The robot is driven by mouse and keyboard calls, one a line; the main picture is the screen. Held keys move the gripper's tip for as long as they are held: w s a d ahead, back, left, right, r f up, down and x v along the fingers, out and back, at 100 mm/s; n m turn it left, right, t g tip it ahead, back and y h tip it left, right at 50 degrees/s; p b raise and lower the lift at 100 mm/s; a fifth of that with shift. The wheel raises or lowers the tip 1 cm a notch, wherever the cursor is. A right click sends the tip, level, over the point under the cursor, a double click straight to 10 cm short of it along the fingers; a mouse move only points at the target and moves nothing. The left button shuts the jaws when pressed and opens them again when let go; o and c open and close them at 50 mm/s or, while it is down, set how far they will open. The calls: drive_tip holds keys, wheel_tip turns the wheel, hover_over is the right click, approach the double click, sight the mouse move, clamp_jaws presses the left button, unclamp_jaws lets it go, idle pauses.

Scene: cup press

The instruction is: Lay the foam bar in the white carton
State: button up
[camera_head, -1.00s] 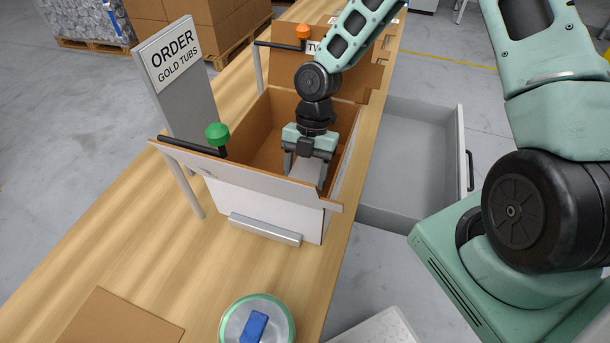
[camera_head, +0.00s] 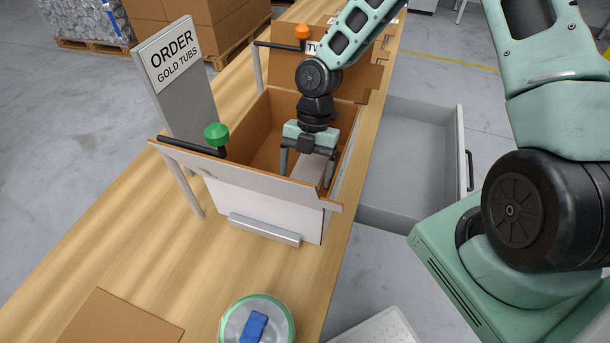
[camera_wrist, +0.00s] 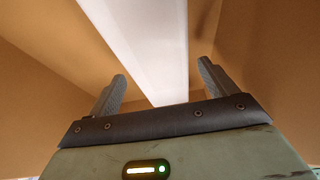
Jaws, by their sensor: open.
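The white carton (camera_head: 262,203) stands open on the wooden bench, brown inside, with its flaps folded outward. The white foam bar (camera_head: 310,169) is inside it, toward its right side, partly hidden by my gripper and the front flap. In the wrist view the foam bar (camera_wrist: 146,45) runs lengthwise away between my fingers. My gripper (camera_head: 307,178) points down into the carton just above the bar. Its fingers are apart, one on each side of the bar, with a gap to it on both sides in the wrist view (camera_wrist: 163,82). Whether the bar rests on the carton floor is hidden.
A green-knobbed bar (camera_head: 217,136) and an orange-knobbed bar (camera_head: 303,33) stand at the carton's flaps. An order sign (camera_head: 176,62) stands left. A grey drawer (camera_head: 410,160) is open at right. A green-rimmed tub (camera_head: 231,325) with a blue item sits in front.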

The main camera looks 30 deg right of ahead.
sight(311, 163)
drive_tip(key=v, duration=1)
drive_tip(key=shift+r, duration=0.2)
